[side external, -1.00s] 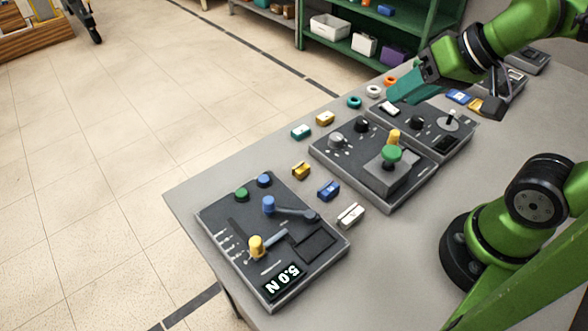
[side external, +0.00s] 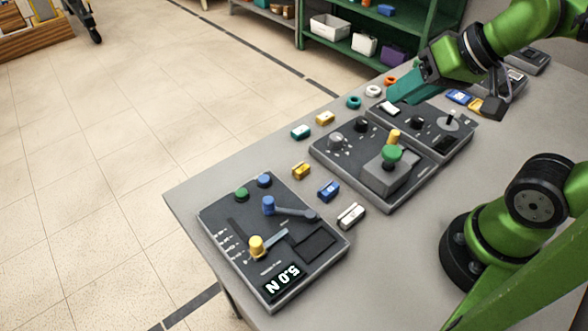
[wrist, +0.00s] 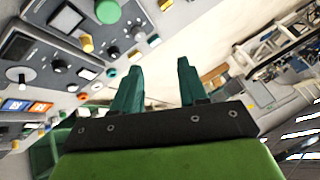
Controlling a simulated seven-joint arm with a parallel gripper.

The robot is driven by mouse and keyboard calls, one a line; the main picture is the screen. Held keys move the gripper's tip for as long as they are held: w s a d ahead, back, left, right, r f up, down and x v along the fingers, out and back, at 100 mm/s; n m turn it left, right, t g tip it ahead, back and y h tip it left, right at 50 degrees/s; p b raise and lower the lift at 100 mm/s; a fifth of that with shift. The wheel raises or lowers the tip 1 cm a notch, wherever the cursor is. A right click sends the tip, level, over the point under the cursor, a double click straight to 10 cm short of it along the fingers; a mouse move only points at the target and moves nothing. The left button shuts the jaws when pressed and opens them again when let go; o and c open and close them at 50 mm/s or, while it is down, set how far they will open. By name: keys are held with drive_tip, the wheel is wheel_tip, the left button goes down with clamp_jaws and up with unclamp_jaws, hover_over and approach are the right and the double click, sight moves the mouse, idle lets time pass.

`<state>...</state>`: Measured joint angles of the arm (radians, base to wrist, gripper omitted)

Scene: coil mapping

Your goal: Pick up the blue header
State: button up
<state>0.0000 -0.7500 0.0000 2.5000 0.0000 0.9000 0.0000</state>
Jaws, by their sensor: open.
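A small blue block (side external: 328,190), apparently a header, lies on the grey table between the front panel and the middle panel. A second small blue piece (side external: 458,97) lies near the far panels, beside a yellow one; a blue piece also shows at the left edge of the wrist view (wrist: 15,104). I cannot tell for certain which is the header. My gripper (side external: 394,97) is above the far panel, well away from the blue block between the panels. In the wrist view its two teal fingers (wrist: 158,75) stand apart with nothing between them.
The front panel (side external: 225,222) has knobs and a lever; the middle panel (side external: 322,151) carries a green button. A yellow block (side external: 301,170) and a white block (side external: 350,215) flank the near blue block.

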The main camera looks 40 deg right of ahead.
drive_tip(key=o, duration=0.7)
drive_tip(key=n+g+h, duration=0.2)
drive_tip(key=n+g, duration=0.3)
drive_tip(key=g, duration=0.2)
hover_over(331, 189)
wheel_tip(331, 189, down, 18)
drive_tip(key=shift+d, duration=0.1)
drive_tip(key=shift+f, duration=2.9)
